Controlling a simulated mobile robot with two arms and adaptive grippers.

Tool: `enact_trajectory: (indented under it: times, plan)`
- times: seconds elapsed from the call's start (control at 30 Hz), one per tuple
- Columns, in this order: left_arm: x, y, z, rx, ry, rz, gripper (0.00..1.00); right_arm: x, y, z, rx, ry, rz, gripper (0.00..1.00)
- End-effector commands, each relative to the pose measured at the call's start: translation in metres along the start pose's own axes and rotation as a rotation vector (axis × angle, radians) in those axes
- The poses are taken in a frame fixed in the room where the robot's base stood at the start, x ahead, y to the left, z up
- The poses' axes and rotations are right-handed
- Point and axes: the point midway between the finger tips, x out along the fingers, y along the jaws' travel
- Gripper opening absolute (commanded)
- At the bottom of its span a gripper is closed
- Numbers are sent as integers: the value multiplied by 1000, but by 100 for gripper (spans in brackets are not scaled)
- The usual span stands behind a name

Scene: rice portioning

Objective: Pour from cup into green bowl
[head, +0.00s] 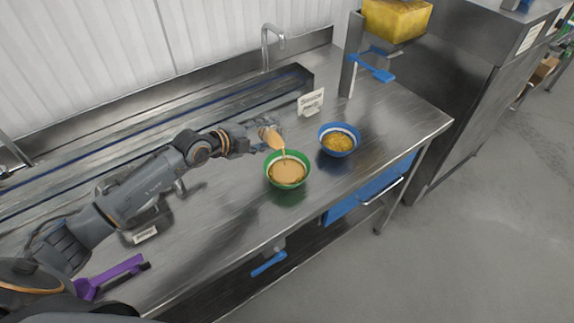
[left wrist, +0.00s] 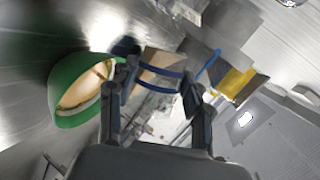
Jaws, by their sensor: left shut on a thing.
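The green bowl (head: 287,186) stands on the steel counter and holds a tan content. It also shows at the left of the left wrist view (left wrist: 70,111). My left gripper (head: 266,131) is shut on the cup (head: 273,139), just above and behind the bowl. The cup is tilted, and a tan stream (head: 283,153) runs from it down into the green bowl. My right gripper is not in view.
A blue bowl (head: 339,151) with yellow content stands right of the green bowl. A small sign (head: 311,102) stands behind. A purple tool (head: 112,275) lies at the front left, and a blue scoop (head: 371,68) is at the back right.

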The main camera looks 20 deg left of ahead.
Motion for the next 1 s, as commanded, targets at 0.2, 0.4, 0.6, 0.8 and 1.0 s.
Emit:
enact_trajectory:
  times: [0.2,0.4,0.6,0.8,1.0]
  plan:
    - [-1,-1,-5,19,-7,-6,11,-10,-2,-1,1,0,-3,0]
    - [-2,-1,-7,39,-16,-12,11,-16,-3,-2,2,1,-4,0]
    - [-4,-2,-10,59,-25,-19,11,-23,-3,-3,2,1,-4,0]
    - [-4,-1,-13,78,-33,-24,11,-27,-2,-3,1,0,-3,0]
    - [-5,-2,-16,98,-41,-32,11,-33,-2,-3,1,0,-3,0]
